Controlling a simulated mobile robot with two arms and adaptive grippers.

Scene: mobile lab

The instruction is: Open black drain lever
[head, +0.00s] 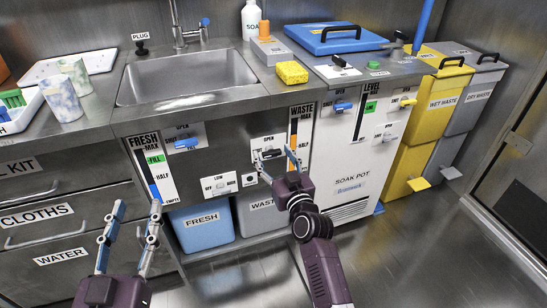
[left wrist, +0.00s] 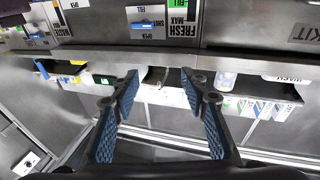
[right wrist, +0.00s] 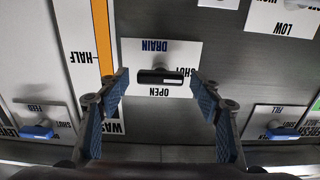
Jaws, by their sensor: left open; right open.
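The black drain lever (right wrist: 160,76) lies level across its white plate (right wrist: 135,55), marked DRAIN, SHUT and OPEN, in the right wrist view. In the head view the lever (head: 271,153) is on the cabinet front, left of the WASTE gauge. My right gripper (head: 274,158) is open in front of the plate. Its fingers stand on either side of the lever, and I see no grip on it. Whether they touch the plate, I cannot tell. My left gripper (head: 137,208) is open and empty, low in front of the drawers; it also shows in the left wrist view (left wrist: 160,76).
A blue fill lever (head: 186,143) and a low switch (head: 219,185) are nearby on the cabinet front. Below stand a FRESH bin (head: 203,230) and a WASTE bin (head: 262,212). The counter edge (head: 220,108) overhangs above. Floor in front is clear.

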